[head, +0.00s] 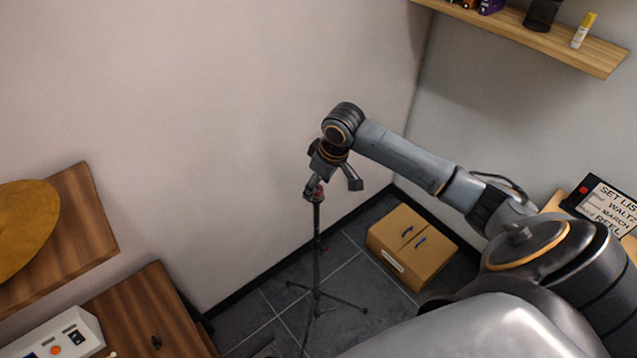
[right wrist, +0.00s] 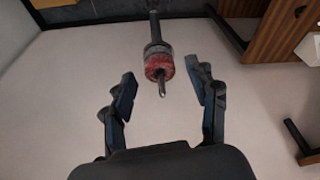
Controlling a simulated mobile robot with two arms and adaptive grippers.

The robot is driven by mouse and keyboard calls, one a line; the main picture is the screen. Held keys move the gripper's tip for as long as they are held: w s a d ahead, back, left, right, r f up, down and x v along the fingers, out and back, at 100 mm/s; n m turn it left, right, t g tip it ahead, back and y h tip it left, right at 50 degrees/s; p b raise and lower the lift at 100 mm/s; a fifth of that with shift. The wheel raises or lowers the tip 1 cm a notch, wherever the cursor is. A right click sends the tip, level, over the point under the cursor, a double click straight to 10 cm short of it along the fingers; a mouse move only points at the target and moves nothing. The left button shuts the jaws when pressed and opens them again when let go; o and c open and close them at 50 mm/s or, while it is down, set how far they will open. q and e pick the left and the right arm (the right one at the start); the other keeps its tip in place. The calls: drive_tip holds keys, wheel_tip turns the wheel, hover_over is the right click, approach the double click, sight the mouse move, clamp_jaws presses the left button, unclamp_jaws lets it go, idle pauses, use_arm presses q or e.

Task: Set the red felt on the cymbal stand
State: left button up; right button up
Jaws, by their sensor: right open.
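The cymbal stand (head: 317,245) stands upright on its tripod legs on the dark tiled floor. The red felt (right wrist: 159,67) is around the rod at the top of the stand, above a grey piece (right wrist: 156,50), and the rod's tip sticks out past it. My right gripper (head: 316,184) is at the stand's top. In the right wrist view my right gripper (right wrist: 162,82) is open, its fingers on either side of the rod tip and apart from the felt. My left gripper is out of view.
A cymbal (head: 22,225) lies on a wooden shelf (head: 95,225) at left, above a cabinet (head: 150,305) bearing a white device (head: 62,338). A cardboard box (head: 410,247) is right of the stand. A set list sign (head: 607,205) and wall shelf (head: 560,42) are at right.

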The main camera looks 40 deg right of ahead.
drive_tip(key=v, duration=1.2)
idle(0.4)
